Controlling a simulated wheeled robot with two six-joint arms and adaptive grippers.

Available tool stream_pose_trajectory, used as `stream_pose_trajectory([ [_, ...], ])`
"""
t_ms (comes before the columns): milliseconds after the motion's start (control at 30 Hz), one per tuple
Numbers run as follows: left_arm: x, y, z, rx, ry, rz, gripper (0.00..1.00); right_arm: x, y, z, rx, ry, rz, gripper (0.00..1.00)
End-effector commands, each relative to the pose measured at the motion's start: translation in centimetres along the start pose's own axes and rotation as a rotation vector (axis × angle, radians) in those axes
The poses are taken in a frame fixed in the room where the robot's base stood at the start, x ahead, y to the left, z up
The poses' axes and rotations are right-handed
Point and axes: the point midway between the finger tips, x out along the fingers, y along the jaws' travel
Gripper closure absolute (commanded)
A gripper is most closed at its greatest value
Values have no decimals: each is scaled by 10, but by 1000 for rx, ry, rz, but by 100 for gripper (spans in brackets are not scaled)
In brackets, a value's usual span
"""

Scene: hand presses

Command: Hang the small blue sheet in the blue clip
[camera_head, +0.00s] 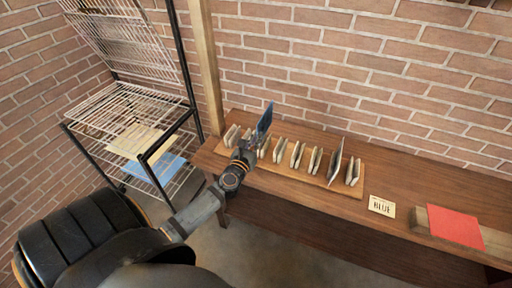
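My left gripper (257,143) reaches over the left part of the wooden strip on the bench. It appears shut on a small dark blue sheet (265,118), which stands up above the fingers, near the brick wall. The fingertips are small and partly hidden by the gripper's body. I cannot make out a blue clip for certain in this view. My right gripper is not in view.
The wooden strip (285,178) carries several upright pale pieces and one taller sheet (337,160). A wire rack (108,110) at left holds a cream sheet (138,142) and a light blue sheet (165,170).

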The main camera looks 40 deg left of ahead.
Motion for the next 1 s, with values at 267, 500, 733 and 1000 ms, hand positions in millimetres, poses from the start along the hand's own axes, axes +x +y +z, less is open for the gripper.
stream_pose_trajectory([
  [267,2,2,-36,1,1,0,100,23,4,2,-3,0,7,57],
  [500,1,2,-36,1,1,0,100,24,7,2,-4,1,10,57],
  [733,1,2,-44,1,1,0,100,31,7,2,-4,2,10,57],
  [1000,1,2,-47,1,1,0,93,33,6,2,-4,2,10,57],
])
